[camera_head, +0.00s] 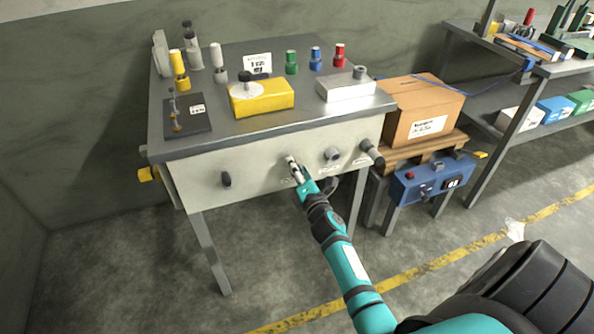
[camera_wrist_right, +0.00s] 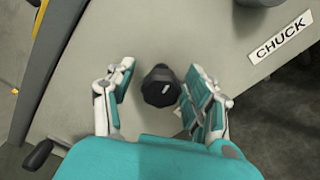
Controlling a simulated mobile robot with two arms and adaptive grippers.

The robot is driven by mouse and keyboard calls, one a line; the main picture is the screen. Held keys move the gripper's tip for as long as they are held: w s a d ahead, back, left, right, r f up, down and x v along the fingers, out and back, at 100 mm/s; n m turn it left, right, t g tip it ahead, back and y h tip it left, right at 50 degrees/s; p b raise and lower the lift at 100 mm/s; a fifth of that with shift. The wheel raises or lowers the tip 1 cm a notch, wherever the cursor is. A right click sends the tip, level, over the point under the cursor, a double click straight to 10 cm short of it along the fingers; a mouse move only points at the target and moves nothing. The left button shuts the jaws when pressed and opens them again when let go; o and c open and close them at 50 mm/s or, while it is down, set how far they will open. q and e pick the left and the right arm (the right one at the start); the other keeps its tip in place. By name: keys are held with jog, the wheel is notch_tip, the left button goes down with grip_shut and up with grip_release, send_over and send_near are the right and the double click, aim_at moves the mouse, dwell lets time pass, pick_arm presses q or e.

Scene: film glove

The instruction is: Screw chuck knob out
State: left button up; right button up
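A grey bench's pale front panel (camera_head: 250,160) carries several knobs in a row. My right gripper (camera_head: 292,166) is at the panel's middle. In the right wrist view its two fingers (camera_wrist_right: 160,92) stand apart on either side of a black knob (camera_wrist_right: 160,86), with a visible gap at the left finger; contact at the right finger is unclear. A "CHUCK" label (camera_wrist_right: 278,40) lies to the upper right, nearer a grey knob (camera_wrist_right: 258,2) cut by the top edge. That grey knob also shows in the head view (camera_head: 332,153). A label by the black knob is mostly hidden behind the right finger. My left gripper is not in view.
Another dark knob (camera_head: 226,180) is at the panel's left, and a dark handle (camera_head: 372,152) is at its right end. A yellow block (camera_head: 262,98) and coloured pegs stand on the bench. A cardboard box (camera_head: 420,110) and blue control box (camera_head: 432,180) are to the right.

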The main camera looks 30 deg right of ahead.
jog(key=shift+s+f, duration=0.1)
jog(key=shift+s, duration=0.15)
jog(key=v, duration=1.1)
jog(key=shift+s+a, duration=0.25)
jog(key=shift+s, duration=0.1)
